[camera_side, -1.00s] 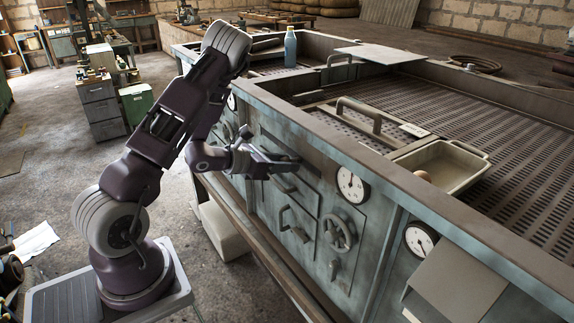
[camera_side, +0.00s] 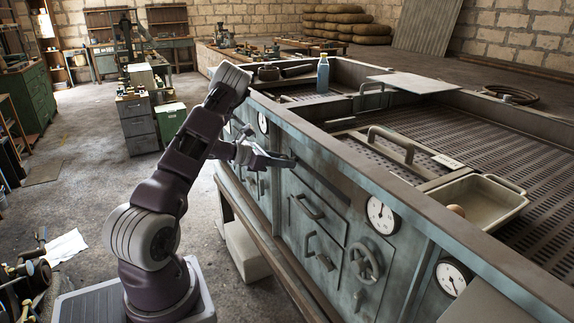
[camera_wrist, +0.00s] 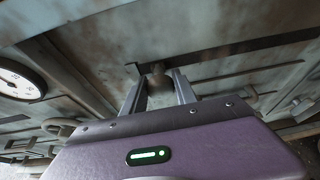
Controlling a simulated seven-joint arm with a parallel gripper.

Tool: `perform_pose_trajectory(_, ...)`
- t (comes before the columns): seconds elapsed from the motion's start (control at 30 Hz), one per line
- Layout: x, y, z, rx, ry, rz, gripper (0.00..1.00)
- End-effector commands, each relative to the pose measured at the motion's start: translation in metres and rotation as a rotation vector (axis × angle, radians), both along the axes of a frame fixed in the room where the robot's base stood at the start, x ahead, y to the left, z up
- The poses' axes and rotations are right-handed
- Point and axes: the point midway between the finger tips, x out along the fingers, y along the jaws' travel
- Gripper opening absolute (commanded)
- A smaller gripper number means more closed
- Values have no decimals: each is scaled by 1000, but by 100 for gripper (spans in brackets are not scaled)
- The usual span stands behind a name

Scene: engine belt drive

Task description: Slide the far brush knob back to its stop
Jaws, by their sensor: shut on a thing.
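A rounded, worn brown-grey knob (camera_wrist: 158,84) stands out from the machine's front panel in the wrist view. My gripper (camera_wrist: 158,92) is shut on it, with one finger on each side. A dark slot (camera_wrist: 245,57) runs to the right from the knob, which is near the slot's left end. In the side view my gripper (camera_side: 288,161) is at the upper front panel, below the top rim. The knob is hidden by the fingers there, and the slot (camera_side: 325,187) shows to the right of the fingertips.
A pull handle (camera_side: 310,208) and a handwheel (camera_side: 366,260) stick out below and right of my gripper. Round gauges (camera_side: 381,214) sit along the panel. A tray (camera_side: 470,205) and a blue bottle (camera_side: 323,76) stand on top of the machine.

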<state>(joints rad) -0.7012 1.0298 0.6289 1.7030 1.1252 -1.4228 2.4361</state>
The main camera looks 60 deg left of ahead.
Motion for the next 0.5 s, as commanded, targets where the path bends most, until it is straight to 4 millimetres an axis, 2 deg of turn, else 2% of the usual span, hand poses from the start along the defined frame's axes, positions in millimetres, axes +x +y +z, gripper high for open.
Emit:
perform_pose_trajectory(0.03, -1, 5, 0, 6, 1, 12, 0)
perform_pose_trajectory(0.3, -1, 7, 0, 10, 1, 19, 0)
perform_pose_trajectory(0.33, -1, 7, 0, 10, 1, 19, 40)
perform_pose_trajectory(0.4, -1, 7, 0, 10, 1, 18, 54)
perform_pose_trajectory(0.5, -1, 6, 0, 8, 1, 15, 54)
